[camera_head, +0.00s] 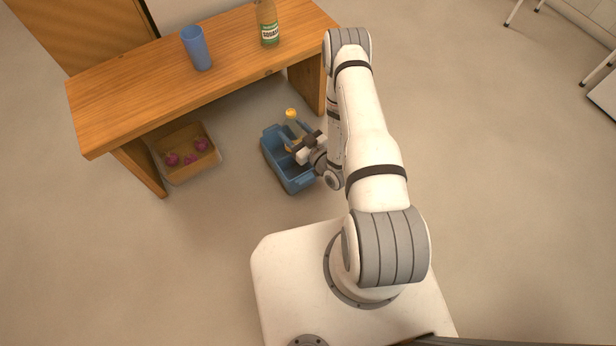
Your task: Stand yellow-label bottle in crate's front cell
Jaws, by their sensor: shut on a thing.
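The blue crate (289,180) stands on the floor, right of the cardboard box and in front of the bench. My gripper (296,132) is over the crate's far part, reaching in from the right. It is shut on a bottle with a yellow cap (291,113), whose top shows just beyond the fingers. The gripper and crate hide most of this bottle, and I cannot read its label. I cannot tell whether its base touches the crate. The near part of the crate looks empty.
A wooden bench (120,100) stands behind the crate, bearing a blue cup (197,48) and a bottle with a green-and-white label (269,32). A cardboard box (186,174) with several purple-red round things sits under its front edge.

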